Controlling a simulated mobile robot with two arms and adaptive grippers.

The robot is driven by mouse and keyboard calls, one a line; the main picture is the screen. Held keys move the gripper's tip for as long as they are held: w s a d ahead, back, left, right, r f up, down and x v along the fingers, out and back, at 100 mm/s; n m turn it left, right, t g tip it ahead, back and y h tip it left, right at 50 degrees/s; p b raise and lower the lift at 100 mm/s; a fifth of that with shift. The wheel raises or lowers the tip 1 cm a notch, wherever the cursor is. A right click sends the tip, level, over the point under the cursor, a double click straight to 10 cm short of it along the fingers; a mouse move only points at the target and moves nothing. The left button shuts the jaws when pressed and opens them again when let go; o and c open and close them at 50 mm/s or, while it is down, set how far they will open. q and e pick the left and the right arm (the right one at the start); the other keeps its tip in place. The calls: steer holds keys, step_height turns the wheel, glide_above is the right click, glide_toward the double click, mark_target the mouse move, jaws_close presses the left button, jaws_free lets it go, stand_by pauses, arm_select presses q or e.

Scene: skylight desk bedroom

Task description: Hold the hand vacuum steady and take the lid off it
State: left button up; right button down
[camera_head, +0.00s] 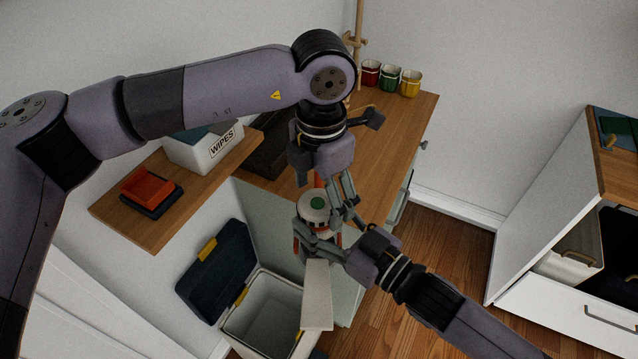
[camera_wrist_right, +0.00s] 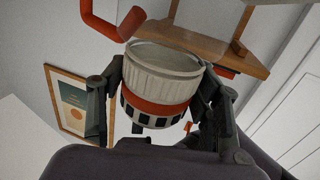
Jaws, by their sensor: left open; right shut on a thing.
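The hand vacuum (camera_head: 317,290) is held up in the air in front of the wooden desk, its pale nozzle pointing toward the bottom of the head view. A round white cap with a green dot (camera_head: 314,203), seemingly the lid, faces up on it. My right gripper (camera_head: 316,242) is shut on the vacuum's body. In the right wrist view its fingers flank a ribbed pale cylinder with an orange band (camera_wrist_right: 160,72); an orange handle (camera_wrist_right: 108,22) shows above.
An open bin (camera_head: 257,318) with a dark lid (camera_head: 215,273) stands below left of the vacuum. A wipes box (camera_head: 203,150) and a red tray (camera_head: 148,187) sit on the left wooden top. Several cups (camera_head: 390,78) stand at the desk's back. A white cabinet (camera_head: 545,215) is at right.

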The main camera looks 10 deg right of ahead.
mark_target(318, 236)
arm_select(q)
steer(key=m, duration=0.4)
steer(key=shift+r, duration=0.2)
steer(key=m, duration=0.3)
steer(key=shift+r+m, duration=0.2)
steer(key=shift+m, duration=0.2)
steer(key=m, duration=0.3)
steer(key=shift+r+m, duration=0.15)
steer(key=shift+m, duration=0.25)
steer(key=m, duration=0.3)
steer(key=shift+w+r+m, duration=0.1)
steer(key=shift+r+m, duration=0.05)
steer(key=shift+m, duration=0.15)
steer(key=m, duration=0.4)
steer(key=shift+a+r, duration=0.1)
steer(key=shift+r, duration=0.1)
steer(key=m, duration=0.3)
steer(key=shift+r+m, duration=0.15)
steer(key=shift+m, duration=0.25)
steer(key=m, duration=0.3)
steer(key=shift+r, duration=0.15)
steer(key=m, duration=0.5)
steer(key=shift+r, duration=0.2)
steer(key=shift+a+f, duration=0.1)
steer(key=shift+f, duration=3.9)
steer(key=shift+c, duration=0.4)
